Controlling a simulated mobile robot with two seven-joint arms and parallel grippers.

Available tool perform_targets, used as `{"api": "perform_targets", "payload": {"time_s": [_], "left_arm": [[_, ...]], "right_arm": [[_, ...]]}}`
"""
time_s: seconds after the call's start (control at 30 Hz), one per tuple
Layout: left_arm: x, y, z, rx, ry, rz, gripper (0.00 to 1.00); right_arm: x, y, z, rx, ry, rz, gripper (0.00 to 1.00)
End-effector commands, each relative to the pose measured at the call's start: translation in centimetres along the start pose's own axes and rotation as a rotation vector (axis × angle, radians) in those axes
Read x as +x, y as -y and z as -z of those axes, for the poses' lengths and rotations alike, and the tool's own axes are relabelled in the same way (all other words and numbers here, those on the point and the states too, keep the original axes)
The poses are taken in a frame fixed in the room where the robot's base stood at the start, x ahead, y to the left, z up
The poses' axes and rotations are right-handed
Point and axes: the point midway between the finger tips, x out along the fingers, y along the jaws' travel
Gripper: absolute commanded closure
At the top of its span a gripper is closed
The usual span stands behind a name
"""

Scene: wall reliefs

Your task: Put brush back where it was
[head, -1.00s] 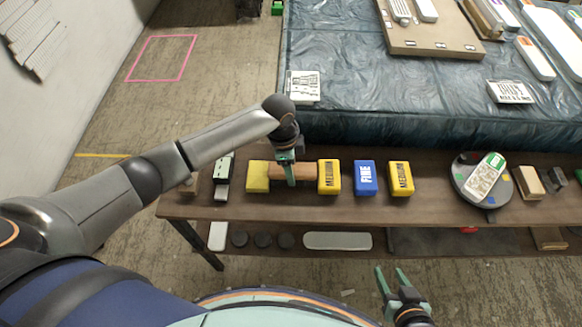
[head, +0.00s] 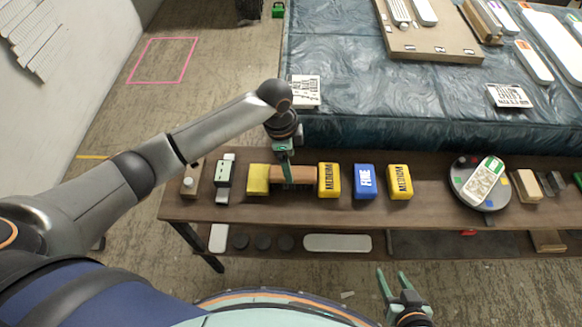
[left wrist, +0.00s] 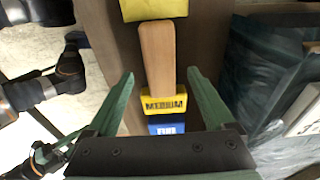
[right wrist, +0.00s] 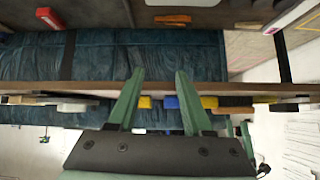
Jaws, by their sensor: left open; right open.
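My left gripper (head: 287,178) is open and empty over the handle. In the left wrist view its fingers (left wrist: 162,78) are spread to either side of the row, with nothing between the tips. My right gripper (head: 392,273) is open and empty in front of the bench.
Right of the handle stand yellow MEDIUM (head: 329,180), blue FINE (head: 364,180) and another yellow MEDIUM block (head: 399,181). A round turntable (head: 465,190) is farther right. A lower shelf (head: 405,243) holds dark discs. A blue covered table (head: 400,90) stands behind.

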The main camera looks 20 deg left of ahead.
Motion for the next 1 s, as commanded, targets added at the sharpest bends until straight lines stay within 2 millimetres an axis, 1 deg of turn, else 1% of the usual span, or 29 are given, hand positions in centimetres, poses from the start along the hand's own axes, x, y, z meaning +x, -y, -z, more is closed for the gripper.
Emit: {"api": "perform_targets", "payload": {"time_s": [0.03,0.2,0.3,0.4,0.53,1.0], "left_arm": [[-1.5,0.1,0.0,0.0,-0.002,0.005,0.13],[-4.7,0.1,0.0,0.001,-0.001,0.003,0.13],[-6.0,0.0,0.0,-0.001,-0.001,0.001,0.13],[-6.7,0.0,0.0,-0.001,0.0,0.001,0.13],[-7.1,0.0,0.0,-0.001,0.001,0.0,0.13],[-7.0,0.0,0.0,-0.001,0.001,0.0,0.13]], "right_arm": [[-0.3,-0.1,0.1,0.0,0.001,-0.004,0.5],[-0.7,-0.7,-0.3,0.003,0.012,-0.016,0.5],[-0.8,-0.8,-0.7,0.004,0.018,-0.018,0.5],[-0.8,-0.8,-0.8,0.004,0.021,-0.019,0.5],[-0.8,-0.8,-0.8,0.004,0.019,-0.019,0.5],[-0.8,-0.6,-0.4,0.006,0.012,-0.017,0.5]]}}
